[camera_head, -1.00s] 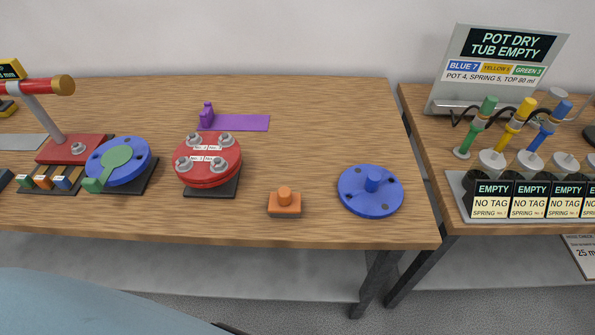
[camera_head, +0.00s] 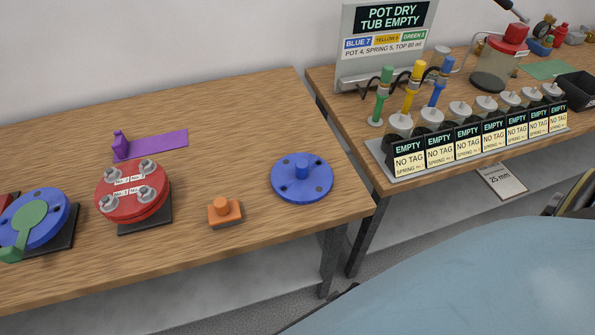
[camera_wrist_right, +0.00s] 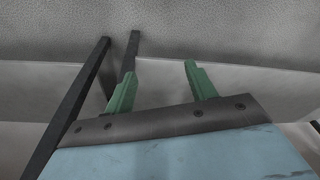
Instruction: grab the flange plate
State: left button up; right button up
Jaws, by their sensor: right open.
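A blue round plate (camera_head: 302,180) with a raised centre knob and several holes lies flat near the right end of the wooden table in the head view. It looks like the flange plate. A red round flange (camera_head: 133,196) with several bolts sits on a dark base to its left. My right gripper (camera_wrist_right: 160,82) shows only in the wrist view. Its two green fingers are apart with nothing between them. They point towards grey floor and dark table legs, and no plate shows there. My left gripper is not in view.
An orange block with a knob (camera_head: 225,212) lies left of the blue plate, near the front edge. A purple bracket (camera_head: 150,145) lies behind. A second table at right holds a labelled black rack (camera_head: 470,147) and a sign (camera_head: 385,45). A gap separates the tables.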

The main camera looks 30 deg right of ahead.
jog(key=w+a+r+y+p, duration=0.15)
jog(key=w+r, duration=0.25)
jog(key=r, duration=0.7)
jog(key=w+a+r+t+p, duration=0.1)
jog(key=w+a+r, duration=0.25)
jog(key=r, duration=0.75)
jog(key=w+a+r+y+p, duration=0.15)
jog(key=w+r, duration=0.25)
jog(key=r, duration=0.7)
notch_tip(320, 180, up, 10)
jog(key=r+m+g+h, duration=0.1)
jog(key=m+g+h, duration=0.2)
jog(key=m, duration=0.7)
send_over(302, 163)
jog(key=f, duration=0.2)
jog(key=f+b, duration=0.1)
jog(key=f, duration=0.5)
jog(key=shift+w+d, duration=0.25)
jog(key=shift+s+a+f+b, duration=0.1)
jog(key=shift+s+f+b, duration=0.1)
jog(key=shift+f, duration=1.2)
jog(key=shift+s+a+f+b, duration=0.1)
jog(key=shift+f+b, duration=0.1)
jog(key=shift+f, duration=1.15)
